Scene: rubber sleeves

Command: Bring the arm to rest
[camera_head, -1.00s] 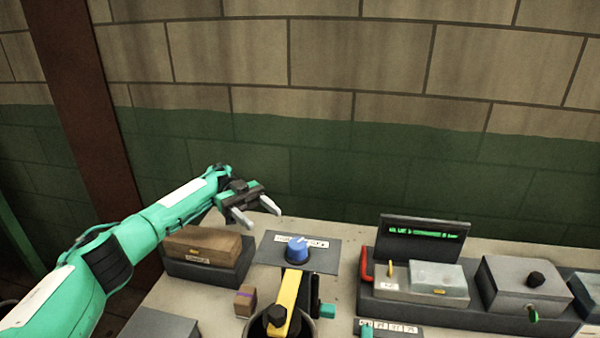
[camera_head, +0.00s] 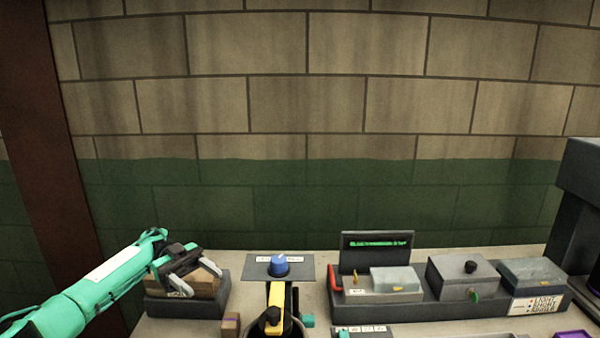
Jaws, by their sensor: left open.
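My left arm comes in from the lower left in the head view. Its gripper (camera_head: 186,284) is open, with its two grey fingers spread apart, in front of a brown box on a dark base (camera_head: 203,287). The fingers hide part of the box; nothing shows between them, and I cannot tell whether they touch the box. My right gripper is not in view.
A blue knob (camera_head: 279,264) stands on a grey plate right of the gripper. A yellow lever (camera_head: 275,297) is in front of it. A small brown block (camera_head: 231,325) sits nearby. Grey boxes (camera_head: 463,278) line the right side. A brick wall closes the back.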

